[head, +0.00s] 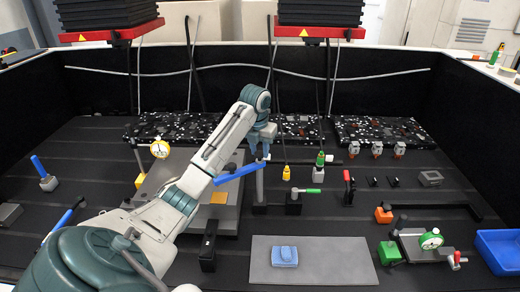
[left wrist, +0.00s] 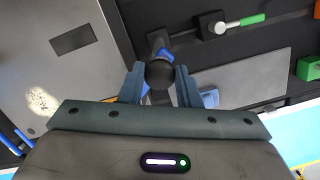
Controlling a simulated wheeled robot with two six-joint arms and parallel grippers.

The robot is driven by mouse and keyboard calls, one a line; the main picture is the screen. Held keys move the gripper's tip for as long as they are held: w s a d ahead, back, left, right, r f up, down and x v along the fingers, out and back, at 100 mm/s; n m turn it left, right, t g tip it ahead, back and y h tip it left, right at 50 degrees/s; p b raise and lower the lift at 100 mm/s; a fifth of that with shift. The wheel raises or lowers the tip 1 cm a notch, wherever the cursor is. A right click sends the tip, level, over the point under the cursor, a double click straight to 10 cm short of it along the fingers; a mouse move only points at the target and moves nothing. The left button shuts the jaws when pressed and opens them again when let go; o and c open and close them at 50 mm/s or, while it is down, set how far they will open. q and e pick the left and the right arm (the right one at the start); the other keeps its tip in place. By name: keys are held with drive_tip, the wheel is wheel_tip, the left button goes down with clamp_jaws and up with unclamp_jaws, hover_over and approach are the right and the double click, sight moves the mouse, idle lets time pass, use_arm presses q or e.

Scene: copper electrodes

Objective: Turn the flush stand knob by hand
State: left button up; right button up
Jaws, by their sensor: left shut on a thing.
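My left gripper (head: 264,150) reaches down over a thin grey upright post (head: 260,186) on a black base near the middle of the table. In the left wrist view, a round black knob (left wrist: 160,74) sits between the two fingers (left wrist: 166,88), which are closed on its sides. A blue handle (head: 237,173) sticks out to the left just below the fingertips in the head view. In the head view the knob is mostly hidden by the gripper. My right gripper is not in view.
A grey plate (head: 345,262) with a blue block (head: 285,256) lies in front.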

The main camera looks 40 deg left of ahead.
use_arm(q)
drive_tip(key=o, duration=0.6)
drive_tip(key=shift+r, duration=0.1)
drive_tip(key=shift+o, duration=0.8)
drive_tip(key=shift+s, duration=0.25)
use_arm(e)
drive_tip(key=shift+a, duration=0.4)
